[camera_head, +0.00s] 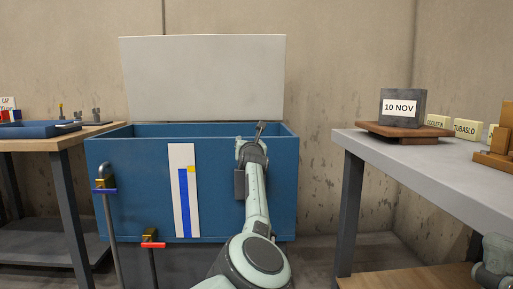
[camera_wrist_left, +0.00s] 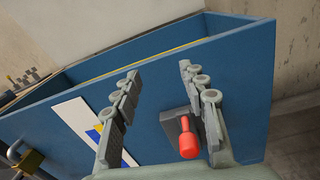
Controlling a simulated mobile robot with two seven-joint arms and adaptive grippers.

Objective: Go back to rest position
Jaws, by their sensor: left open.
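My left arm reaches up from the bottom middle of the head view. Its left gripper (camera_head: 259,131) is in front of the upper right part of a blue chest (camera_head: 115,190). In the left wrist view the left gripper (camera_wrist_left: 160,72) has its two fingers spread apart with nothing between them. The chest's blue wall (camera_wrist_left: 240,85) fills much of that view. A red-knobbed handle (camera_wrist_left: 188,140) on a dark plate shows on the chest front, partly hidden by the right-hand finger.
The chest's white lid (camera_head: 205,75) stands open. A grey table (camera_head: 440,180) at the right holds a dark "10 NOV" block (camera_head: 402,107) on a wooden stand. A wooden table (camera_head: 50,143) with a blue tray stands left.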

